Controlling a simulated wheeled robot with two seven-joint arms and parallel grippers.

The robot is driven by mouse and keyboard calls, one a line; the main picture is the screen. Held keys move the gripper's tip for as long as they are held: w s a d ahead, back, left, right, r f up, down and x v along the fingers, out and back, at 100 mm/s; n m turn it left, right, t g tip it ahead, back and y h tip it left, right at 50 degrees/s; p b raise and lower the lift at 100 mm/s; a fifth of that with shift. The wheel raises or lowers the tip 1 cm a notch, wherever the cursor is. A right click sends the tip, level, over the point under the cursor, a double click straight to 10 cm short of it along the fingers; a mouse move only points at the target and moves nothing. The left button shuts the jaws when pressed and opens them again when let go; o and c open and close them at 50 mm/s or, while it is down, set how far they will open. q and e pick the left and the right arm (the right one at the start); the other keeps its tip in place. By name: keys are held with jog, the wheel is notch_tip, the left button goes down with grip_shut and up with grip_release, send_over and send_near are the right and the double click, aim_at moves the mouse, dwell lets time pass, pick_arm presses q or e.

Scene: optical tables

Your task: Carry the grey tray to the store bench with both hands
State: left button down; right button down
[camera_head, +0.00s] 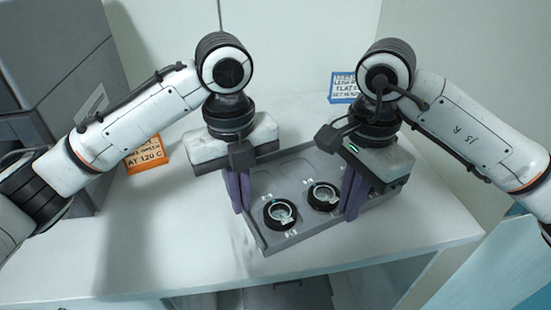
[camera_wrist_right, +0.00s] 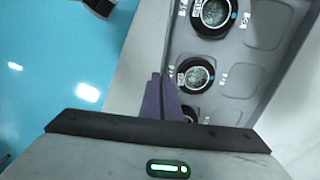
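The grey tray (camera_head: 262,235) is over the white bench top in front of me. It carries black round lens mounts, two of them clear in the head view (camera_head: 280,213) (camera_head: 323,196). My left gripper (camera_head: 240,208) is at the tray's left side, its purple fingers close together on the rim. My right gripper (camera_head: 350,213) is at the right side, likewise on the rim. In the right wrist view, the purple fingers (camera_wrist_right: 161,98) are nearly together at the tray's edge. I cannot tell whether the tray rests on the bench or hangs just above it.
The white bench (camera_head: 160,260) has free room left of the tray. A grey cabinet (camera_head: 70,60) stands at the left, with an orange sign (camera_head: 147,155) beside it. A blue sign (camera_head: 344,88) stands at the back wall. Blue floor (camera_wrist_right: 60,60) shows beyond the bench.

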pick_arm(q)
jog(key=c, duration=2.5)
grip_release()
jog(key=shift+a+f, duration=0.15)
jog(key=shift+a, duration=0.05)
pick_arm(e)
jog(key=c, duration=2.5)
grip_release()
jog(key=shift+d+f, duration=0.1)
jog(key=shift+d, duration=0.15)
pick_arm(q)
jog(key=o, duration=0.4)
pick_arm(e)
jog(key=o, duration=0.4)
pick_arm(q)
jog(key=shift+o, duration=0.4)
jog(key=shift+d, duration=0.1)
pick_arm(e)
jog(key=shift+o, duration=0.4)
jog(key=shift+a, duration=0.1)
